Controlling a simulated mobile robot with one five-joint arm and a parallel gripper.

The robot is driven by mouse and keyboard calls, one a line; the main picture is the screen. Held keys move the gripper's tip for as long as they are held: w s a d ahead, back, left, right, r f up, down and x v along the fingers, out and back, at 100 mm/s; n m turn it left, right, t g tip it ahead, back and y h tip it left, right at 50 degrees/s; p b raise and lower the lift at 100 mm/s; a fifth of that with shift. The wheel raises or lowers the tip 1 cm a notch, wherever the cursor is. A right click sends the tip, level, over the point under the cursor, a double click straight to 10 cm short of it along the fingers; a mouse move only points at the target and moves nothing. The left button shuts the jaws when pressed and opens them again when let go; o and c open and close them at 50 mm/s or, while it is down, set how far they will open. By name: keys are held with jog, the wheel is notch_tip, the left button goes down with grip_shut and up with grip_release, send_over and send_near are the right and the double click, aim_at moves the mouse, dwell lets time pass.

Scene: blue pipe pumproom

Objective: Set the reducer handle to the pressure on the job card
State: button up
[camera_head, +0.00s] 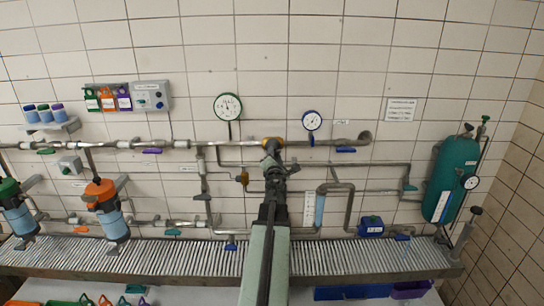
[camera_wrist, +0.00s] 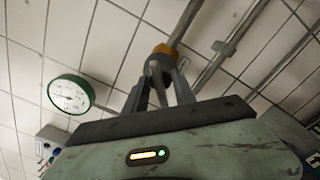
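The reducer (camera_head: 270,142) is a yellow-orange fitting on the upper pipe, partly hidden behind my gripper (camera_head: 273,168). In the wrist view the orange reducer body (camera_wrist: 164,51) shows beyond my gripper (camera_wrist: 160,77). A grey handle (camera_wrist: 156,84) stands between the two fingers; whether they touch it is unclear. A green-rimmed gauge (camera_head: 228,106) is left of the reducer and also shows in the wrist view (camera_wrist: 71,94). A blue-rimmed gauge (camera_head: 312,121) is on its right. A white wall notice (camera_head: 401,109), perhaps the job card, is too small to read.
Pipes with blue, purple and green handles run along the tiled wall. A brass fitting (camera_head: 242,177) sits lower left of my gripper. Orange (camera_head: 100,190) and green-topped filters stand left, a green tank (camera_head: 452,178) right. A ribbed ledge (camera_head: 370,257) runs below.

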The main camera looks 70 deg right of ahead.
jog(key=shift+w, duration=0.2)
grip_shut()
jog(key=shift+m, duration=1.7)
grip_release()
